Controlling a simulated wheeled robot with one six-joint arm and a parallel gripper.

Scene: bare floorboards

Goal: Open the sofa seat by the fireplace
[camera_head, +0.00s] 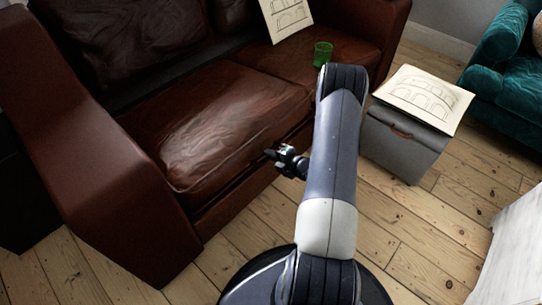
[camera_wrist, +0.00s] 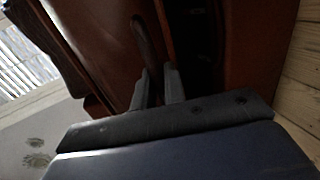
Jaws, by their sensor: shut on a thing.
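The sofa (camera_head: 75,150) is dark brown leather and fills the left and top of the head view. Its left seat (camera_head: 215,120) lies flat, with its front edge facing my arm. My gripper (camera_head: 272,155) is at the front edge of this seat, towards its right end. In the wrist view my gripper (camera_wrist: 158,92) has its two fingers either side of a thin reddish-brown strip (camera_wrist: 148,40), beside a dark gap. The fingers are shut on this strip, which looks like part of the seat front. My arm hides part of the right seat (camera_head: 300,72). No fireplace is in view.
A green cup (camera_head: 322,54) and a drawing (camera_head: 284,15) are on the right seat. A grey box (camera_head: 400,145) with a drawing (camera_head: 425,95) on top stands right of my arm. A teal armchair (camera_head: 505,75) is at upper right. Floorboards (camera_head: 430,215) lie bare between.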

